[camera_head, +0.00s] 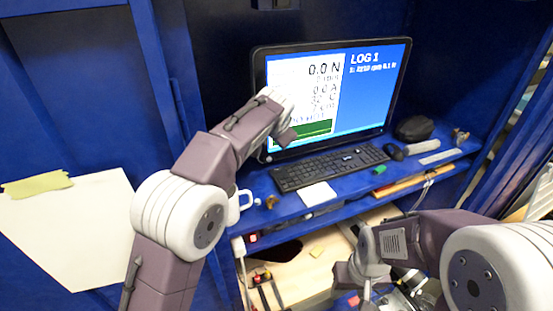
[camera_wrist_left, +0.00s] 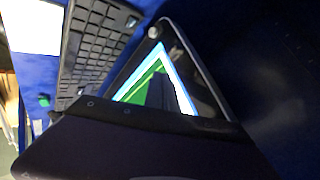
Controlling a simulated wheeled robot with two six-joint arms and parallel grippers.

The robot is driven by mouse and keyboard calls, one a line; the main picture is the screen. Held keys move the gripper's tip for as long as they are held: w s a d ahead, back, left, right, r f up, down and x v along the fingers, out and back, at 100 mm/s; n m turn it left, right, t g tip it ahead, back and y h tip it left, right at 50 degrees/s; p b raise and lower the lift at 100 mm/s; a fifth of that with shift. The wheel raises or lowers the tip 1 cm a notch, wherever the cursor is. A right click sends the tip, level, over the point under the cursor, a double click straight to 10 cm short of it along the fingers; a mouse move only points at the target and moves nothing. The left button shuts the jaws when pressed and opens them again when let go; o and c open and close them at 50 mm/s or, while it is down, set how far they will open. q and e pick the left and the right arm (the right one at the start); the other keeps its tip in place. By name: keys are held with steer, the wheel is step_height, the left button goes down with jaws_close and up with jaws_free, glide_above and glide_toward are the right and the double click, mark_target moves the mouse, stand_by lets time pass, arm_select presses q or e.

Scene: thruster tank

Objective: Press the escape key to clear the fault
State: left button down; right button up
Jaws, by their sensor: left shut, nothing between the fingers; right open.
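The black keyboard (camera_head: 330,168) lies on the blue shelf in front of the monitor (camera_head: 375,92). The escape key is too small to pick out. My left arm reaches in from the left, and its gripper (camera_head: 287,132) is shut and empty in front of the monitor's lower left, above the keyboard's left end. Its fingertips are hard to make out. The left wrist view shows the keyboard (camera_wrist_left: 95,45) at upper left and the monitor (camera_wrist_left: 160,85) beside it, behind a dark part of mine. My right gripper (camera_head: 366,268) is open and low at front, below the shelf.
A white mug (camera_head: 240,203) stands at the shelf's left. A white note (camera_head: 318,195), a green item (camera_head: 379,170), a mouse (camera_head: 393,152) and a dark pouch (camera_head: 414,128) lie around the keyboard. Blue cabinet walls flank the shelf.

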mark_target(276, 171)
arm_select(q)
step_height(276, 171, down, 4)
steer(key=shift+w+r, duration=0.1)
steer(key=shift+r, duration=0.05)
steer(key=f, duration=0.2)
steer(key=f+b, duration=0.1)
steer(key=shift+s+f, duration=0.4)
steer(key=shift+d+f+b, duration=0.1)
steer(key=shift+f+b, duration=0.5)
steer(key=shift+b, duration=0.15)
steer(key=shift+w+f, duration=0.2)
steer(key=shift+w, duration=0.1)
arm_select(e)
step_height(276, 171, down, 3)
steer(key=shift+d+r, duration=0.1)
steer(key=shift+r, duration=0.05)
arm_select(q)
steer(key=shift+s+r, duration=0.15)
steer(key=shift+s, duration=0.1)
arm_select(e)
steer(key=shift+s+r, duration=0.1)
steer(key=shift+s, duration=0.1)
arm_select(q)
steer(key=shift+w, duration=0.2)
arm_select(e)
steer(key=shift+w, duration=0.15)
arm_select(q)
steer(key=shift+s, duration=0.15)
